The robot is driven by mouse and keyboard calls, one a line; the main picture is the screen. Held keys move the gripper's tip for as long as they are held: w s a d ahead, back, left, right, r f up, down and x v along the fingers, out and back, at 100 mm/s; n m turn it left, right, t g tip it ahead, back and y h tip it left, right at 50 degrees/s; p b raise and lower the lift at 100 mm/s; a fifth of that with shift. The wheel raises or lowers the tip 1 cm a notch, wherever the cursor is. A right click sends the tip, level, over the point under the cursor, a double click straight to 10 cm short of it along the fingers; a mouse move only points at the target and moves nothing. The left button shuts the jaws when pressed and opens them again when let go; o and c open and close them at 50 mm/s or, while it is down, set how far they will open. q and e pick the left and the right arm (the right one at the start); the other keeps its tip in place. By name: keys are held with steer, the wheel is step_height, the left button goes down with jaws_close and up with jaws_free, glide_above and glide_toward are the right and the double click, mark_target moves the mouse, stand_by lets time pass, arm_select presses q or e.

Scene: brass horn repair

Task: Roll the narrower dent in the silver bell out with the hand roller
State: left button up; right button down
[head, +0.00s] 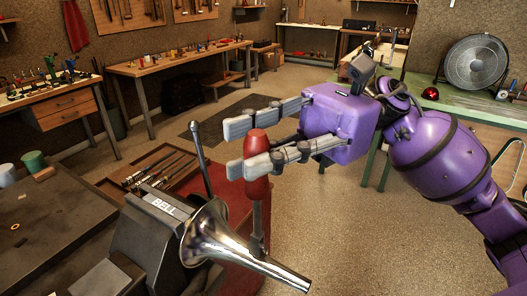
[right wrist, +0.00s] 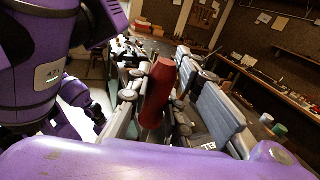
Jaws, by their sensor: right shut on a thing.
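The silver bell (head: 222,240) lies on its side by a dark stand with a "BELL" label (head: 163,206), its flare to the left and its narrow end to the lower right. No dent can be made out at this size. My right gripper (head: 246,149) is shut on the red handle of the hand roller (head: 258,187), which hangs upright. Its metal lower end is over the bell's narrower part; I cannot tell whether it touches. In the right wrist view, the red handle (right wrist: 157,92) sits between the grey fingers.
A dark rod with a rounded tip (head: 197,140) stands upright behind the bell. A green cup (head: 34,162) stands on the dark bench (head: 50,235) at left. Open floor lies behind the gripper.

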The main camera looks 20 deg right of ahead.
steer(key=shift+w+a, duration=0.3)
steer(key=shift+w, duration=0.05)
arm_select(q)
steer(key=shift+s+f, duration=0.1)
steer(key=shift+f, duration=0.1)
arm_select(e)
steer(key=shift+s+d, duration=0.1)
steer(key=shift+s+d+r, duration=0.1)
steer(key=shift+s+d, duration=0.3)
steer(key=shift+s, duration=0.05)
arm_select(q)
steer(key=shift+s+f, duration=0.1)
steer(key=shift+f, duration=0.05)
arm_select(e)
steer(key=shift+s+d, duration=0.2)
steer(key=shift+s, duration=0.1)
